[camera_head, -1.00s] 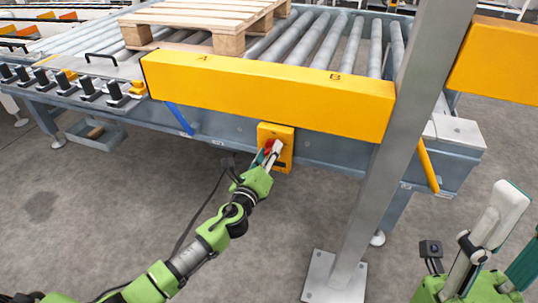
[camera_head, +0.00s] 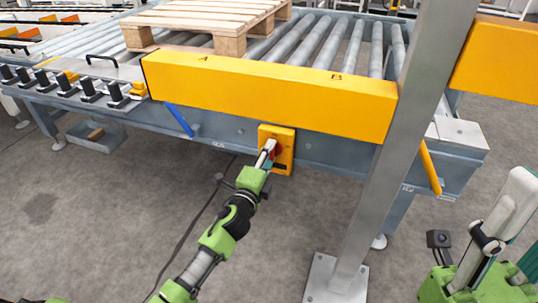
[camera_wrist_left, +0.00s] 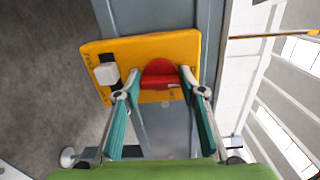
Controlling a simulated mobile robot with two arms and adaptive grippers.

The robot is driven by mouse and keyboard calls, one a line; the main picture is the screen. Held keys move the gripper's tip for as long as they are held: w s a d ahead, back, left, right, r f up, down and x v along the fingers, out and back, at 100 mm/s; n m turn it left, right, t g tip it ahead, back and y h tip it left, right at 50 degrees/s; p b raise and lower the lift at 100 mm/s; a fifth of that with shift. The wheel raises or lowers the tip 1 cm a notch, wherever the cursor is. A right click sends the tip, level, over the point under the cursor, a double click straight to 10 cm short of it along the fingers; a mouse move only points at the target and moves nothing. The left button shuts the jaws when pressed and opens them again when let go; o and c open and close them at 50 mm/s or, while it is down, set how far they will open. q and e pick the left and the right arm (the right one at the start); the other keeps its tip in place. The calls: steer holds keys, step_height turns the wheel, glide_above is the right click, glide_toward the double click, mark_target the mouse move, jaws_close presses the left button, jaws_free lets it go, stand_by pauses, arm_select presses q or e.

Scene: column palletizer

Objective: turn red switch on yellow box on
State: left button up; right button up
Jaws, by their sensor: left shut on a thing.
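The yellow box (camera_head: 286,150) is mounted on the side of the grey conveyor frame, below the long yellow beam. The red switch (camera_wrist_left: 160,75) sits on its face, and it also shows partly in the head view (camera_head: 276,149). My left gripper (camera_head: 268,152) is at the switch. In the left wrist view its two fingers (camera_wrist_left: 158,90) stand on either side of the red switch, shut on it. The fingers hide part of the switch in the head view. My right gripper (camera_head: 496,225) is at the lower right, away from the box; its finger gap is not clear.
A grey post (camera_head: 384,180) stands to the right of the box. The yellow beam (camera_head: 270,95) runs above it. A wooden pallet (camera_head: 205,22) lies on the rollers. A small grey tray (camera_head: 97,137) hangs at the left.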

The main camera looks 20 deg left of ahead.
arm_select(q)
steer(key=shift+f+n, duration=0.1)
steer(key=shift+n, duration=0.2)
stand_by(0.4)
steer(key=o, duration=1.1)
steer(key=s, duration=1.2)
steer(key=shift+a, duration=0.25)
steer(key=shift+d, duration=0.1)
